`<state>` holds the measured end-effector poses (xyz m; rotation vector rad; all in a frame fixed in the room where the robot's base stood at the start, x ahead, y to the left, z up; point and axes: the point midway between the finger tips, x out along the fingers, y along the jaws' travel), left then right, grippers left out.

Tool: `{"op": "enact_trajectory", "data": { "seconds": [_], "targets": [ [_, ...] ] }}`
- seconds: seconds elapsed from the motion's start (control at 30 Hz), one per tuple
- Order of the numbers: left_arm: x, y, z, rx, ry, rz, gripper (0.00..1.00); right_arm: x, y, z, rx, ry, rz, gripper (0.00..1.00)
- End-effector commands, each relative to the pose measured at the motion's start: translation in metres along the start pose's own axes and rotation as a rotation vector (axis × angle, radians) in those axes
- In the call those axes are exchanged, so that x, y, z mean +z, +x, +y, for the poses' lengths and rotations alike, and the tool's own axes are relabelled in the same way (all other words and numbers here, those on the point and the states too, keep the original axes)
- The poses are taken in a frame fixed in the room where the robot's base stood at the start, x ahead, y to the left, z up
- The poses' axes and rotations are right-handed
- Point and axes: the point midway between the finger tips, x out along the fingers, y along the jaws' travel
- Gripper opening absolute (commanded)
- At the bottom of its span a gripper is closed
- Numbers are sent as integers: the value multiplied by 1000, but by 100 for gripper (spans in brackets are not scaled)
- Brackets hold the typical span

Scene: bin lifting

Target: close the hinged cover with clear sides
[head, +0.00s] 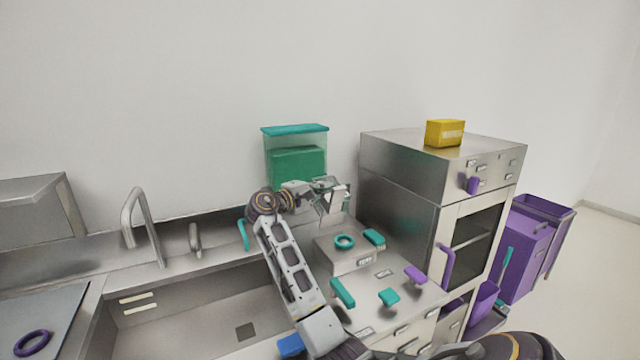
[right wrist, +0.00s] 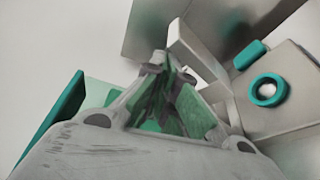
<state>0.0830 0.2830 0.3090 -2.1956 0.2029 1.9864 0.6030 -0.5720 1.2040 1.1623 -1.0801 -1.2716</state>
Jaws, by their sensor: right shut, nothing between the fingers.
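The cover with clear sides (head: 295,130) has a teal top and see-through walls. It stands at the back against the wall, over a green block-like body (head: 297,164). Whether it is raised or down on its hinge is hard to tell. In the right wrist view its teal edge (right wrist: 52,118) shows at the left. My right gripper (head: 336,192) is in front of and just below the green body, near its right side. It is shut and empty; its fingers (right wrist: 166,85) show in the right wrist view with green behind them. Touching cannot be judged. My left gripper is out of view.
A tall metal cabinet (head: 400,205) with a yellow box (head: 444,133) on top stands close on the right. A metal block with a teal ring (head: 344,242) and teal handles lie in front. A sink (head: 200,310) and tap (head: 145,225) are left. Purple bins (head: 528,250) stand far right.

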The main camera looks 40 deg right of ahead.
Motion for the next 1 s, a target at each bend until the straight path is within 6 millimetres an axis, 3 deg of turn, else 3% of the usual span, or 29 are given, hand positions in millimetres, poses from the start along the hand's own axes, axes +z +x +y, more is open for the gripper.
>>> {"op": "enact_trajectory", "data": {
  "seconds": [0.23, 0.53, 1.0],
  "targets": [
    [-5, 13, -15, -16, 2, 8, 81, 14, -5, -20, 12, 32, 1, 0],
    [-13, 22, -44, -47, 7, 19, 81, 26, -9, -31, 39, 110, 1, 0],
    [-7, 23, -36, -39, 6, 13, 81, 28, -10, -32, 44, 125, 1, 0]
  ]
}}
